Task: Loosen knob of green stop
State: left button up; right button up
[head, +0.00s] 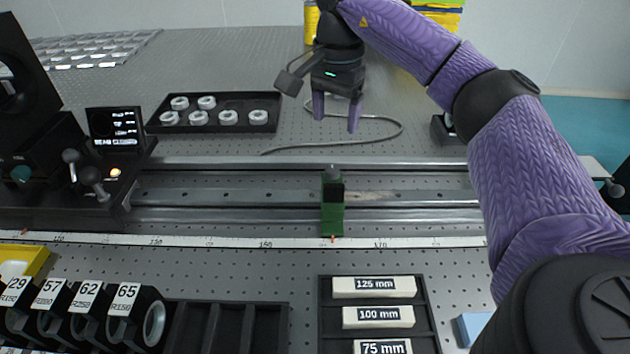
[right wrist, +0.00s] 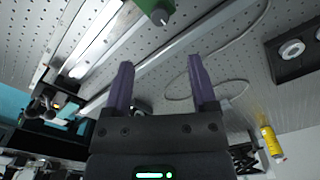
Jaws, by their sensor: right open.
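The green stop (head: 332,219) sits on the metal rail (head: 420,197) near the middle of the head view, with its grey knob (head: 332,174) on top. In the right wrist view the green stop (right wrist: 148,5) shows at the top edge, with the knob (right wrist: 160,17) pointing toward the gripper. My right gripper (head: 336,114) is open and empty, above the table behind the rail and apart from the knob. Its two purple fingers (right wrist: 161,62) point toward the stop in the right wrist view. My left gripper is not in view.
A black tray of white rings (head: 238,98) lies behind the rail, left of my gripper. A loose cable (head: 385,134) runs beneath it. A device with a screen (head: 115,127) stands at the rail's left. Labelled blocks (head: 374,287) and lens holders (head: 125,312) lie in front.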

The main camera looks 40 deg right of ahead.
aim_at(332, 169)
notch_tip(332, 169, down, 2)
jog(key=shift+f+b, duration=0.2)
jog(key=shift+b, duration=0.1)
notch_tip(332, 169, down, 8)
jog(key=b, duration=0.3)
jog(key=shift+r, duration=0.25)
jog(key=shift+f+b, duration=0.4)
jog(key=shift+f, duration=0.15)
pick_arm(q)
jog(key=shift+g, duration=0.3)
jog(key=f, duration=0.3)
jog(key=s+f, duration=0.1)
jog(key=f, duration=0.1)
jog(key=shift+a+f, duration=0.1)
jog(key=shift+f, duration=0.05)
pick_arm(e)
jog(key=shift+c, duration=0.2)
jog(key=c, duration=0.7)
grip_shut()
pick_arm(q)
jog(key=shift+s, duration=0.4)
